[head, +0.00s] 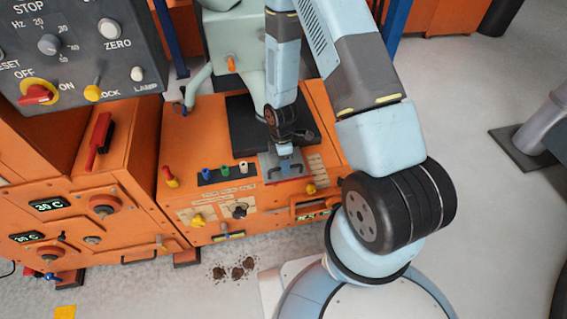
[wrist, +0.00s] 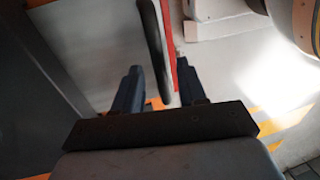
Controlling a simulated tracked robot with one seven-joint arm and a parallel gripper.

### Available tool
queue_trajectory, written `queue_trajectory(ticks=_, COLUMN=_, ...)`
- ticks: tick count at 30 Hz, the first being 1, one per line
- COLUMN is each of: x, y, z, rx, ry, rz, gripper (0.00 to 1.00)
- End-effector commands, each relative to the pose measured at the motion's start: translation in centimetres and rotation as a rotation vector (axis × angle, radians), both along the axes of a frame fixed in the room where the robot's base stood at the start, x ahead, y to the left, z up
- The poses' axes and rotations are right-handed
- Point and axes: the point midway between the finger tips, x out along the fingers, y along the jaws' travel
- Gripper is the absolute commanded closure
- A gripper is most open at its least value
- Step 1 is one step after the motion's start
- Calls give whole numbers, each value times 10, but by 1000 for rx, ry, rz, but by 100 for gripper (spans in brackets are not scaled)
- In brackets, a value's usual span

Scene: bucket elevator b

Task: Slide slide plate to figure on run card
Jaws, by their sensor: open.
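My gripper (head: 288,150) points down over the front of the orange machine's top, by a grey plate (head: 268,170) that may be the slide plate. In the wrist view its two dark fingers (wrist: 160,88) are apart. A thin upright part with a red edge (wrist: 168,50) reaches down between them; I cannot tell whether they touch it. A pale printed strip (head: 318,166), perhaps a scale, lies right of the grey plate. Pale cards (head: 190,214) are on the machine's front; which is the run card, and its figure, is too small to read.
A black slab (head: 246,128) lies behind the grey plate. Blue, green and white knobs (head: 224,171) stand to its left. A grey control panel (head: 90,50) fills the upper left. Brown spill (head: 238,267) lies on the floor.

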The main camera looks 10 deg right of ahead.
Motion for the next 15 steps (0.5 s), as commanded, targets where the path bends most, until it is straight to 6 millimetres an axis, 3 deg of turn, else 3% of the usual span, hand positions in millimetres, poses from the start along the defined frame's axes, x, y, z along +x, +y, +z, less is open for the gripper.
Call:
queue_trajectory(ticks=8, x=3, y=1, z=12, rx=1, ry=-3, rz=1, gripper=59)
queue_trajectory(ticks=15, x=10, y=0, z=46, rx=1, ry=-3, rz=1, gripper=59)
